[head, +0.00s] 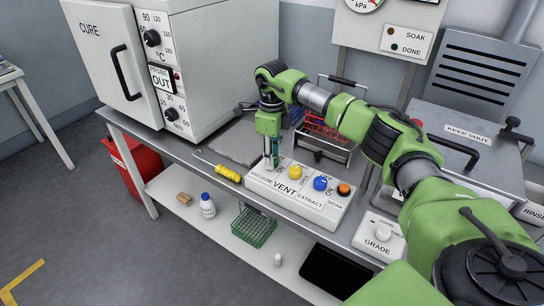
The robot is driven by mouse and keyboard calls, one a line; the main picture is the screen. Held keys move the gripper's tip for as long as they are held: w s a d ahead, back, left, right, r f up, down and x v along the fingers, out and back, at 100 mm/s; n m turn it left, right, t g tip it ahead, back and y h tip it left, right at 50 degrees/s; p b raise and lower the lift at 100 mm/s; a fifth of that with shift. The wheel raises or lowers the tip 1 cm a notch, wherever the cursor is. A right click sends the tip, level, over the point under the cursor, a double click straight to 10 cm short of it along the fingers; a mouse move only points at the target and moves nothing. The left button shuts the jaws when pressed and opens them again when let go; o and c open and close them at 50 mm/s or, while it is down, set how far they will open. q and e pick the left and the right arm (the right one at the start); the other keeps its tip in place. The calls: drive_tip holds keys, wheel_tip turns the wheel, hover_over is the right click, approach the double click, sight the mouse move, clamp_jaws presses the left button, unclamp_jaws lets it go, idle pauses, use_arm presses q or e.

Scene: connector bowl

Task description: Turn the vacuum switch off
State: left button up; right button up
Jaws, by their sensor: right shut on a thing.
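To the right on the panel are a yellow knob (295,171), a blue knob (320,183) and an orange button (343,190). My left gripper is not in view.
A white CURE oven (120,60) stands at the left of the bench. A yellow-handled tool (228,173) lies left of the panel. A wire rack with red contents (322,130) stands behind. The GRADE box (378,236) and KEEP SHUT lid (470,148) are at right.

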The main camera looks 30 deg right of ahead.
drive_tip(key=n, duration=0.3)
drive_tip(key=shift+n, duration=2.1)
drive_tip(key=o, duration=1.1)
drive_tip(key=shift+r, duration=0.1)
wheel_tip(320, 180, up, 12)
drive_tip(key=shift+f, duration=0.1)
